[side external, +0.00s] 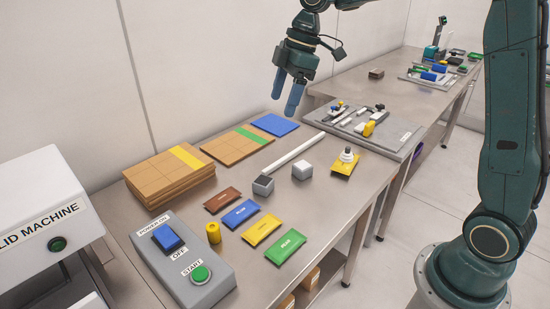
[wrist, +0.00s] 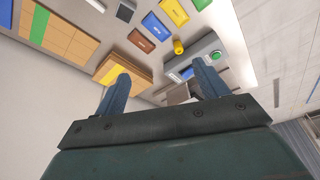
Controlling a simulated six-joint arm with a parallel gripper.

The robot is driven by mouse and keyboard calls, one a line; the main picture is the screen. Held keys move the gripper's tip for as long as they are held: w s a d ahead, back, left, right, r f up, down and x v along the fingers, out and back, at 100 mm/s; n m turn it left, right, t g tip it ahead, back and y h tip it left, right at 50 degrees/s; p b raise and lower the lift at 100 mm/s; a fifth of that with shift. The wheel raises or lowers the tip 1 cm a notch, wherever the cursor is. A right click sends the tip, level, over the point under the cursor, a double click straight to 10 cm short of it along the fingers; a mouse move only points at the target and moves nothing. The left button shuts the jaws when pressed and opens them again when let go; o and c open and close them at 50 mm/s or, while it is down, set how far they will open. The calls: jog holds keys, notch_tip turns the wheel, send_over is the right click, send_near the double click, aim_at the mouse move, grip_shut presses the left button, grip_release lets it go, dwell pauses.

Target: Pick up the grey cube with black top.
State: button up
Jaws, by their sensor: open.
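The grey cube with black top (side external: 263,185) sits on the metal table, at the near end of a white bar and left of a second, pale-topped cube (side external: 302,170). In the wrist view a dark-topped block, seemingly the same cube (wrist: 125,11), shows near the top edge. My gripper (side external: 285,103) hangs above the back of the table, well above and behind the cube. Its two blue fingers are apart with nothing between them; they also show in the wrist view (wrist: 164,74).
Several coloured packets (side external: 262,230) lie in front of the cube. Stacked brown boxes (side external: 170,181) stand left, by a blue-buttoned control box (side external: 185,262). A white bar (side external: 297,154) runs behind the cubes. A grey tray (side external: 390,145) with parts is at right. The wall is close behind.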

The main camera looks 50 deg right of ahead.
jog(key=w+d+f+n+g, duration=0.2)
jog(key=w+d+f+n, duration=0.25)
jog(key=w+f, duration=0.4)
jog(key=n+y, duration=0.1)
jog(key=n, duration=0.3)
send_near(264, 180)
notch_tip(264, 180, up, 3)
jog(key=w+d, duration=0.1)
jog(key=shift+w+d+g, duration=0.1)
jog(key=shift+d+g, duration=0.1)
jog(key=shift+g, duration=0.2)
jog(key=shift+a+f, duration=0.1)
jog(key=shift+f, duration=0.1)
jog(key=shift+x, duration=4.15)
jog(key=shift+a, duration=0.2)
jog(key=shift+x, duration=2.55)
jog(key=shift+c, duration=0.4)
jog(key=c, duration=1)
